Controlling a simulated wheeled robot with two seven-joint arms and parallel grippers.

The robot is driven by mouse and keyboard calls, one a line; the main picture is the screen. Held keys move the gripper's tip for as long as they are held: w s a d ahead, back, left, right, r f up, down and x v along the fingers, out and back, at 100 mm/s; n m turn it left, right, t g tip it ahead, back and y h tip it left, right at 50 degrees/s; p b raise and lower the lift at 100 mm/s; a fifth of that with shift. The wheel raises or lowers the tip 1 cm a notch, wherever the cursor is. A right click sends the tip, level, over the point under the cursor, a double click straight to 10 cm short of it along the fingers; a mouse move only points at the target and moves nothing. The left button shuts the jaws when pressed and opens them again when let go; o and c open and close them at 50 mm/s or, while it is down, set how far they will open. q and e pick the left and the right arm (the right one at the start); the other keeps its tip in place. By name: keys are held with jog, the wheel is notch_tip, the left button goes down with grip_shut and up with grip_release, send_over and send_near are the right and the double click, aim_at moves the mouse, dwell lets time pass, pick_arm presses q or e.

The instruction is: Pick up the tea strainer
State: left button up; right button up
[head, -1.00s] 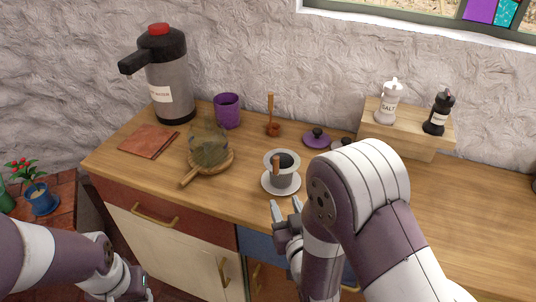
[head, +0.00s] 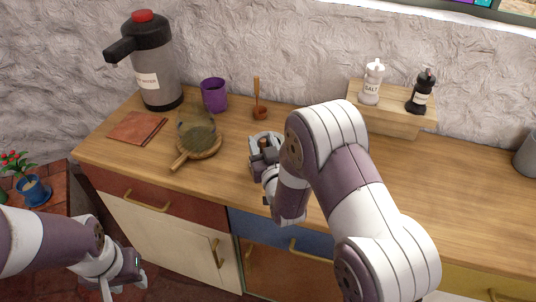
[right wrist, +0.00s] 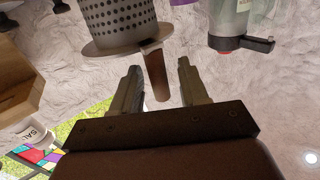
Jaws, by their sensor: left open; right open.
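The tea strainer is a grey perforated cup with a flat rim and a brown handle. In the right wrist view its perforated body (right wrist: 120,22) is at the top, and its handle (right wrist: 157,75) reaches down between my right gripper's fingers (right wrist: 157,78). The fingers are open, one on each side of the handle, with gaps showing. In the head view, my right gripper (head: 265,152) is over the strainer's spot near the counter's front edge and hides most of the strainer. My left gripper (head: 124,286) is open and empty, low in front of the drawers.
A glass teapot (head: 197,128) on a round wooden board, a purple mug (head: 214,95), a honey dipper (head: 259,108) and a water dispenser (head: 152,70) stand to the left. A wooden riser (head: 385,120) holds two shakers at the back right. The counter's right side is mostly clear.

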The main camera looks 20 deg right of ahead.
jog(key=shift+s, duration=0.1)
jog(key=shift+r, duration=0.1)
grip_shut()
jog(key=shift+r, duration=0.1)
